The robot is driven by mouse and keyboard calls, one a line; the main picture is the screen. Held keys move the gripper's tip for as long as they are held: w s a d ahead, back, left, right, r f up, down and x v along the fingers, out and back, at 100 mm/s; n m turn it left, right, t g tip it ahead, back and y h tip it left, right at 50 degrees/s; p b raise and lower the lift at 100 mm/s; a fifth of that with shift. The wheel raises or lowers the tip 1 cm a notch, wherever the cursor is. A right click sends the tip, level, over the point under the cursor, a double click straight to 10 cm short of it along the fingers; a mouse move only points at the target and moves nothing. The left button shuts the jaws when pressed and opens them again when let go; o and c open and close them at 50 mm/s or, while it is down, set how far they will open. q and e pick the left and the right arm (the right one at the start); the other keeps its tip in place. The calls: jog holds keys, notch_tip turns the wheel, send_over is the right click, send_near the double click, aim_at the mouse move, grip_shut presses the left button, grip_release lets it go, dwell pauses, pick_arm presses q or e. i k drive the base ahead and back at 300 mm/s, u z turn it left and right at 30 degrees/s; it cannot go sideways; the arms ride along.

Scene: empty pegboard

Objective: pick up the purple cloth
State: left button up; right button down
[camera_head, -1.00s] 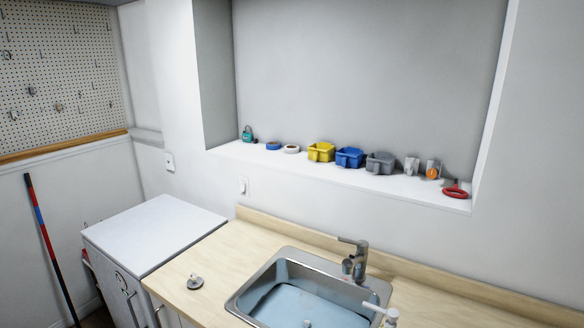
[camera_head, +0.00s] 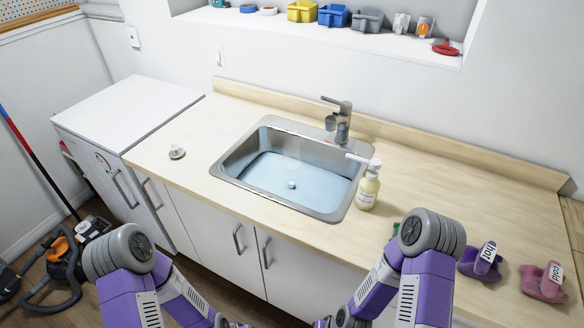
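A small purple cloth-like item (camera_head: 482,264) with a white tag reading "hot" lies on the counter at the right. A pink item (camera_head: 543,284) with a tag reading "cold" lies to the right of it. Both of my arms show at the bottom, bent down below the counter front. Neither gripper's fingers can be made out; they are cut off by the lower edge. My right arm stands in front of part of the counter, left of the purple item.
A sink (camera_head: 290,170) with a faucet is set in the wooden counter (camera_head: 430,165). A soap bottle (camera_head: 368,187) stands at its right corner. A green thing is partly hidden behind my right arm. A vacuum cleaner (camera_head: 75,250) stands on the floor at left.

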aim_at(481, 265)
jog(key=u, duration=0.85)
jog(key=k, duration=0.6)
jog(key=z, duration=1.3)
jog(key=i, duration=0.1)
jog(key=z, duration=0.15)
